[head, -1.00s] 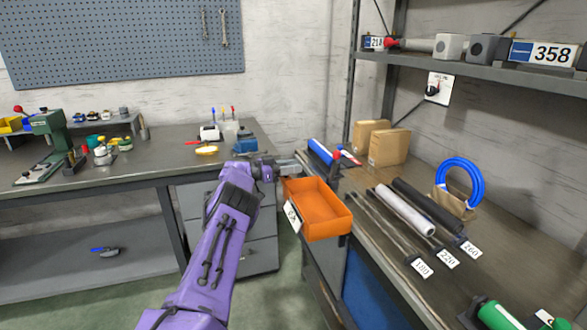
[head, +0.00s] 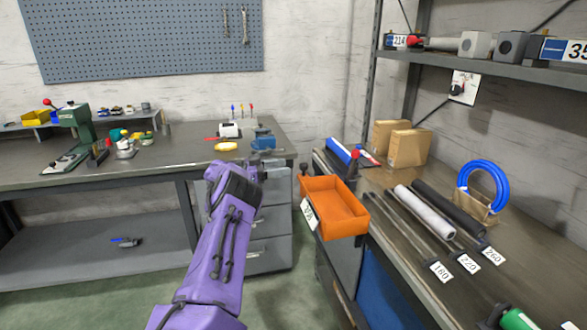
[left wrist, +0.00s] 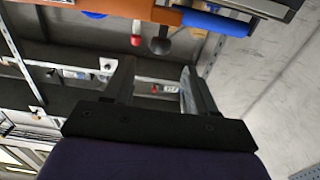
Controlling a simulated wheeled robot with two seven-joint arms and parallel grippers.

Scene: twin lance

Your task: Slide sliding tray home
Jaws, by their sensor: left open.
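The orange tray (head: 349,225) stands at the left edge of the right-hand bench, with a white label (head: 309,213) on its near left side. A dark round knob (head: 304,169) shows at its far left corner. My left gripper (head: 279,173) is open and empty, left of the knob and apart from it. In the left wrist view the open fingers (left wrist: 158,78) point toward the dark knob (left wrist: 160,46), which lies beyond the fingertips. The orange tray's edge (left wrist: 130,12) crosses the top of that view. My right gripper is not in view.
A blue cylinder (head: 340,150) and cardboard boxes (head: 406,147) stand behind the tray. Several rods with number tags lie to its right, beside a blue ring (head: 483,180). The left bench (head: 130,168) holds small tools. A gap separates the benches.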

